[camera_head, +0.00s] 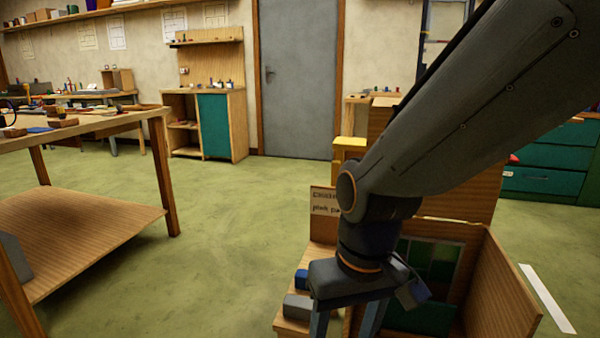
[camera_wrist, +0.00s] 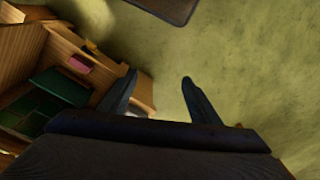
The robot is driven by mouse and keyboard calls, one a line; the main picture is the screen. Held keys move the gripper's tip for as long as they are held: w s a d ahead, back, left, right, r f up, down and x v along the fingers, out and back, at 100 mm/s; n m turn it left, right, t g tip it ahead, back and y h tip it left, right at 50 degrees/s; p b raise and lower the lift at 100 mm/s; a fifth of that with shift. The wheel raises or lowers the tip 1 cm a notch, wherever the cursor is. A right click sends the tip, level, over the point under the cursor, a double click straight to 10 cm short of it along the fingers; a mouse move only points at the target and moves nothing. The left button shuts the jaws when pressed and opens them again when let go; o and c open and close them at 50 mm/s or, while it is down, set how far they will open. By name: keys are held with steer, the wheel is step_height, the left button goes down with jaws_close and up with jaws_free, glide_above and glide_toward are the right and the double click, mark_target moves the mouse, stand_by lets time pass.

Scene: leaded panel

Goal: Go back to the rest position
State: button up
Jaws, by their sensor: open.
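My gripper (camera_head: 345,322) hangs pointing down at the near edge of a wooden stand, in front of a leaded panel of green panes (camera_head: 430,262). In the wrist view my gripper (camera_wrist: 158,95) is open, its two fingers well apart, with nothing between them but part of the stand's edge and the green floor below. The panel (camera_wrist: 50,100) also shows there at the left, inside the wooden stand. My arm hides part of the panel and the stand in the head view.
A blue block (camera_head: 301,279) and a grey block (camera_head: 298,307) lie on the stand's left side, below a lettered card (camera_head: 325,202). A wooden workbench (camera_head: 85,125) stands at the left. Green floor (camera_head: 230,240) between bench and stand is clear. A grey door (camera_head: 297,80) is at the back.

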steer(key=s+d+r+m+h+p, duration=0.1)
steer(key=s+d+r+m+p, duration=0.1)
steer(key=d+r+p, duration=1)
step_height(320, 180, up, 3)
steer(key=m+p, duration=0.1)
steer(key=p, duration=0.6)
steer(key=shift+s+d, duration=0.15)
steer(key=shift+d, duration=0.2)
